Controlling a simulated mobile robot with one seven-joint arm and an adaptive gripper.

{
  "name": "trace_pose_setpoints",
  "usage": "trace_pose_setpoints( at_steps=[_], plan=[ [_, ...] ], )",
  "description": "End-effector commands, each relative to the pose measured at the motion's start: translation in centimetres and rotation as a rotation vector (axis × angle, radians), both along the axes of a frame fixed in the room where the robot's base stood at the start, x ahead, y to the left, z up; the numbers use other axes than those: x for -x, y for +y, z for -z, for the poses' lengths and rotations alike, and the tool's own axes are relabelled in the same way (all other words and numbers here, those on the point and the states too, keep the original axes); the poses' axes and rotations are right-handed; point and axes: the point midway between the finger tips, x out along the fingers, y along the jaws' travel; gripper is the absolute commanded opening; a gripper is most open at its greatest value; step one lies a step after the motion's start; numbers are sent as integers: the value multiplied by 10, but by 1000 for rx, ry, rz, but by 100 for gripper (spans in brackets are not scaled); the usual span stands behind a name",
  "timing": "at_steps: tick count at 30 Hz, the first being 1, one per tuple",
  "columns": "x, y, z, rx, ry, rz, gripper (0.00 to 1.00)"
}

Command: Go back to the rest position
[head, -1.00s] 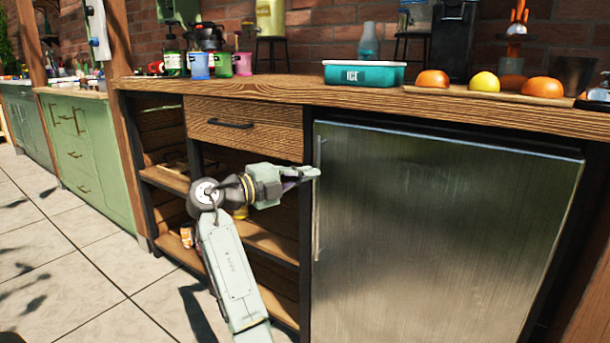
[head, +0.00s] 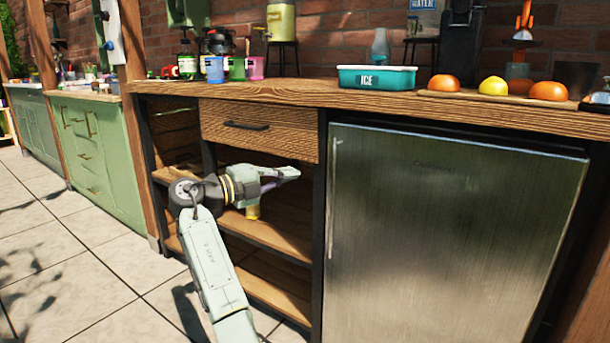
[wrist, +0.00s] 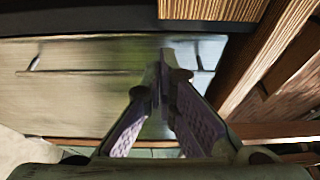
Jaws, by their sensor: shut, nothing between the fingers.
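My gripper (head: 288,174) is in front of the open shelf unit, left of the fridge's handle in the head view. It points right, toward the fridge, and holds nothing. In the wrist view my gripper (wrist: 160,85) shows its two purple-grey fingers meeting at the tips. The fridge (head: 450,235) has a closed steel door with a thin vertical handle (head: 331,200) on its left edge. Whether the fingers touch anything cannot be told, but a gap to the handle shows in the head view.
The wooden counter (head: 300,93) runs above my arm, with a closed drawer (head: 262,135) under it. On it are coloured cups (head: 237,68), a teal ice box (head: 376,78) and fruits (head: 493,86). The open shelves (head: 265,235) lie behind my arm. Tiled floor (head: 60,260) is free at left.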

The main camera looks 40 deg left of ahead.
Motion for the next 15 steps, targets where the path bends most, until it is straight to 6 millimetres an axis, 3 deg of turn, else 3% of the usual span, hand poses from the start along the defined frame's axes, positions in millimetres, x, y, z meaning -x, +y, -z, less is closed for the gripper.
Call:
trace_pose_setpoints(
  at_steps=[15],
  plan=[
    [5,15,-3,39,14,-58,0]
  ],
)
